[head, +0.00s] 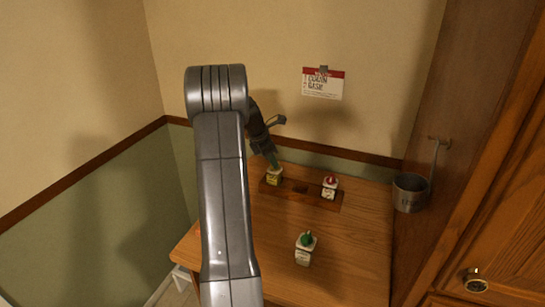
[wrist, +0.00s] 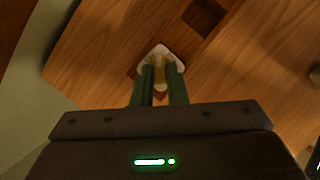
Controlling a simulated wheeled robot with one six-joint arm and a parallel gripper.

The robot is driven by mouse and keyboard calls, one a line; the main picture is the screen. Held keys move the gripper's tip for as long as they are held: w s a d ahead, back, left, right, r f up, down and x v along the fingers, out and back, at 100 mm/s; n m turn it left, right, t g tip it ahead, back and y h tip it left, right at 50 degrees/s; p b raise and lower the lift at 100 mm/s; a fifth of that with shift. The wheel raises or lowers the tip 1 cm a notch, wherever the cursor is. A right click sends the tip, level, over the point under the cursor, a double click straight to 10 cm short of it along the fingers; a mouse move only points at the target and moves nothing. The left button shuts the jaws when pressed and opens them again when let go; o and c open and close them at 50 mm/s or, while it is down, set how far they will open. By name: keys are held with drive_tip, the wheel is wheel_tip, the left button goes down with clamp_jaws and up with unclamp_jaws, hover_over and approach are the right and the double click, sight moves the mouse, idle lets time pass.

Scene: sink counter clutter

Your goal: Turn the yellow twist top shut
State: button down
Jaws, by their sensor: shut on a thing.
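The jar with the yellow twist top (head: 274,176) stands at the left end of a dark wooden rack on the counter. In the wrist view the yellow twist top (wrist: 160,73) sits between my two green fingers, over the jar's white body (wrist: 160,52). My gripper (head: 272,162) comes down on it from above and is shut on the yellow top. The fingers hide much of the top, so I cannot tell how far it is turned.
A white jar with a red top (head: 330,186) stands at the rack's (head: 300,193) right end. A white jar with a green top (head: 305,248) stands nearer on the counter (head: 350,250). A grey metal cup (head: 410,193) hangs at the right by the cabinet. A paper note (head: 323,84) is on the wall.

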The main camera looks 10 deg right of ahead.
drive_tip(key=m, duration=0.1)
drive_tip(key=m+g+p, duration=0.1)
drive_tip(key=m+p, duration=0.1)
drive_tip(key=shift+w+r+m+g, duration=0.15)
drive_tip(key=shift+w+m+g, duration=0.15)
drive_tip(key=shift+m, duration=0.1)
drive_tip(key=m+g, duration=0.1)
drive_tip(key=m, duration=0.1)
drive_tip(key=shift+m+p, duration=0.3)
drive_tip(key=shift+p, duration=0.1)
drive_tip(key=m+g+y, duration=0.1)
drive_tip(key=m, duration=0.2)
drive_tip(key=shift+w+d, duration=0.15)
drive_tip(key=m+g+y, duration=0.1)
drive_tip(key=m, duration=0.3)
drive_tip(key=shift+w+d, duration=0.15)
drive_tip(key=m+y, duration=0.1)
drive_tip(key=m, duration=0.1)
drive_tip(key=m+y, duration=0.1)
drive_tip(key=m, duration=0.3)
drive_tip(key=shift+d+m+g+y, duration=0.25)
drive_tip(key=shift+m+g+y, duration=0.05)
drive_tip(key=shift+y, duration=0.1)
drive_tip(key=m, duration=0.2)
drive_tip(key=m+y, duration=0.1)
drive_tip(key=m, duration=0.1)
drive_tip(key=m+y, duration=0.1)
drive_tip(key=m, duration=0.1)
drive_tip(key=shift+d, duration=0.25)
drive_tip(key=shift+m+t, duration=0.4)
